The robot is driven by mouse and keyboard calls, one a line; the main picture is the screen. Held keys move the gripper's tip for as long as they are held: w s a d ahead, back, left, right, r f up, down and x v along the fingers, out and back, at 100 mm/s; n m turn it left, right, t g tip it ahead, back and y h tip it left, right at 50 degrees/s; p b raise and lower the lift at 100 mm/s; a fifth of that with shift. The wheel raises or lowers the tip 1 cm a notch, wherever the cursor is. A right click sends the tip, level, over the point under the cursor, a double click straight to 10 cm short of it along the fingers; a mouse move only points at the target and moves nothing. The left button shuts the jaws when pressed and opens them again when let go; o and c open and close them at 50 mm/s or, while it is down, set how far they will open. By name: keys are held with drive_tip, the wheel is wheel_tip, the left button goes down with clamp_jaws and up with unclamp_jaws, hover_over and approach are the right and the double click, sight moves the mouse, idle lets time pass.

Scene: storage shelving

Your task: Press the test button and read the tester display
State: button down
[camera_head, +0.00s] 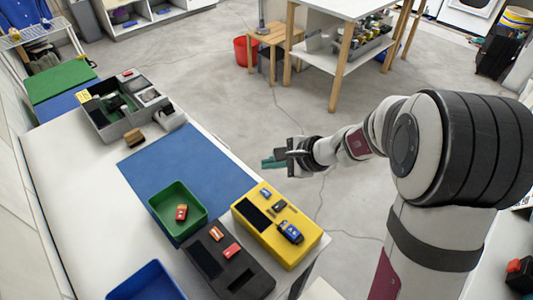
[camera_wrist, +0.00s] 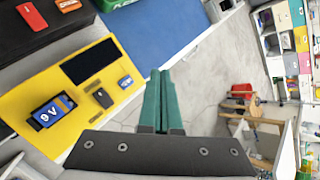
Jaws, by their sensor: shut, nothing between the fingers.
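The yellow tester (camera_head: 285,247) lies at the near end of the bench; it also fills the left of the wrist view (camera_wrist: 30,98). Its display (camera_head: 257,218) is a dark rectangle with no readable text, also dark in the wrist view (camera_wrist: 90,62). A blue 9V battery (camera_wrist: 53,111) lies on the tester. A small black part (camera_wrist: 103,98) sits between battery and display; I cannot tell whether it is the test button. My gripper (camera_head: 270,162), with green fingers (camera_wrist: 160,88), is shut and empty, held beyond the bench edge, apart from the tester.
A black device (camera_head: 228,264) with red items lies beside the tester. A green bin (camera_head: 165,200) holds a red battery (camera_head: 181,212). A blue mat (camera_head: 160,165) and a grey organizer (camera_head: 118,125) lie farther along. The air around my gripper is clear.

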sight(270, 193)
drive_tip(key=shift+f, duration=0.1)
drive_tip(key=shift+f, duration=4.35)
drive_tip(key=shift+f, duration=0.4)
drive_tip(key=shift+f, duration=0.35)
drive_tip(key=shift+r, duration=0.75)
drive_tip(key=shift+r, duration=0.15)
drive_tip(key=shift+r, duration=2.4)
